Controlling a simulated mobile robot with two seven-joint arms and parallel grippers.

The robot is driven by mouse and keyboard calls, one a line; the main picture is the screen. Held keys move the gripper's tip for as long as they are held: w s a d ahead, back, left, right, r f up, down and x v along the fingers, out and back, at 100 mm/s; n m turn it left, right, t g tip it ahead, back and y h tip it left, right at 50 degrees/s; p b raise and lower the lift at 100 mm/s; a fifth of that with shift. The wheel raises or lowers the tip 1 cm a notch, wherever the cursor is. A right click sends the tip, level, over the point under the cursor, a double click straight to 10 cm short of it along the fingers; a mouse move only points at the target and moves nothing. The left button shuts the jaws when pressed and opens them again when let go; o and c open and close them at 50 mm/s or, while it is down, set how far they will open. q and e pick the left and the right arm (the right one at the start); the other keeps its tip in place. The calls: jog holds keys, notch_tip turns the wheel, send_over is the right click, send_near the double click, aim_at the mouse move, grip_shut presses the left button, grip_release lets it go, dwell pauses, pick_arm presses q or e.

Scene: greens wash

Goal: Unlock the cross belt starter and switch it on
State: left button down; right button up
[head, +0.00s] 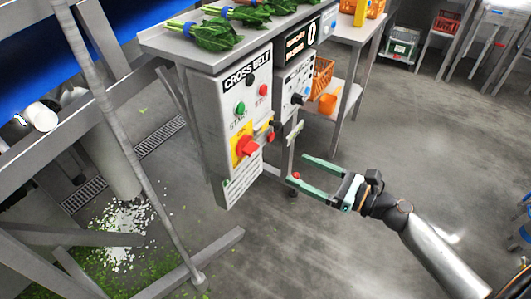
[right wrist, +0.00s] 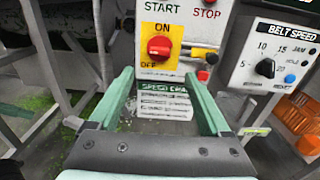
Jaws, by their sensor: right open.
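The cross belt starter (head: 232,130) is a grey box hanging under a steel table's edge. It has a green start button (head: 240,107), a red stop button (head: 263,90) and a red rotary switch (head: 246,146) on a yellow ON/OFF plate. In the right wrist view the red switch (right wrist: 160,47) sits beyond my fingers; its exact setting is hard to tell. A small yellow-and-black item (right wrist: 204,54) with a red part below sits right of the plate; I cannot tell whether it is the lock. My right gripper (head: 299,168) is open and empty, apart from the box. My left gripper is out of view.
A belt speed panel (right wrist: 280,55) hangs right of the starter. Leafy greens (head: 213,33) lie on the table above. An orange crate (head: 322,77) stands on a shelf behind. A slanted steel bar (head: 130,150) stands at left. Floor around my right arm is clear.

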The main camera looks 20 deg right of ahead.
aim_at(255, 150)
jog(key=p+x, duration=0.1)
jog(key=x, duration=1.1)
jog(key=shift+a+p, duration=0.15)
jog(key=shift+p, duration=0.2)
grip_shut()
